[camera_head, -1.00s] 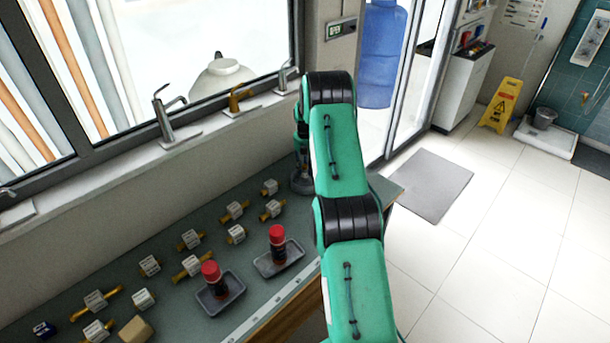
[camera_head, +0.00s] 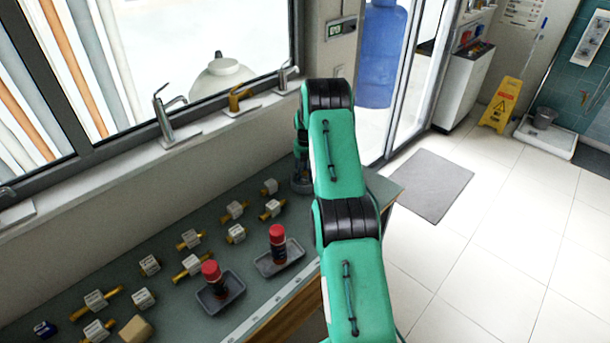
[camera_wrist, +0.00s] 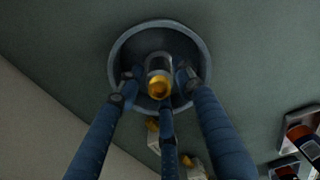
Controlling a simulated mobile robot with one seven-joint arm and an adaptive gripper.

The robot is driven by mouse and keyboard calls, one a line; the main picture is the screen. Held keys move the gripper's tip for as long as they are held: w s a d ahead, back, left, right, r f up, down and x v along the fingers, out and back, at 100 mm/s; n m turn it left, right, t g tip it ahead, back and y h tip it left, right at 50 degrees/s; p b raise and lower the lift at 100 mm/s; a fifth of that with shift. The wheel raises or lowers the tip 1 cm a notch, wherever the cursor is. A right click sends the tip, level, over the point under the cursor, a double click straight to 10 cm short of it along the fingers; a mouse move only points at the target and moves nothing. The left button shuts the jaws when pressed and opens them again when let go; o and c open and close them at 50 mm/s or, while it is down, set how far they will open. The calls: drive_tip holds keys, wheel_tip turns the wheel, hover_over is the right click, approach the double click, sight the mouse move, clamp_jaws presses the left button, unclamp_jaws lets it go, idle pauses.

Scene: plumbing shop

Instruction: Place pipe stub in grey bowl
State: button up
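In the wrist view, the pipe stub (camera_wrist: 159,83), a short grey cylinder with a brass-coloured end facing the camera, is over the inside of the round grey bowl (camera_wrist: 116,50). The three blue fingers of my gripper (camera_wrist: 160,80) reach around the stub, with their tips inside the bowl's outline. Whether the fingertips press on the stub or stand slightly apart from it is not clear. Whether the stub touches the bowl's floor is also not clear. In the head view, my arm hides the stub and most of the bowl.
Two dark trays (camera_head: 232,301) (camera_head: 296,262), each with a red-capped bottle (camera_head: 212,277) (camera_head: 278,243), stand along the front of the green worktop (camera_head: 190,318). Several brass fittings with white labels (camera_head: 192,265) lie left of my arm. A window wall runs behind.

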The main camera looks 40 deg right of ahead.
drive_tip(key=shift+r, duration=0.1)
idle(0.3)
wheel_tip(320, 180, up, 12)
drive_tip(key=shift+r, duration=0.1)
idle(0.6)
idle(0.5)
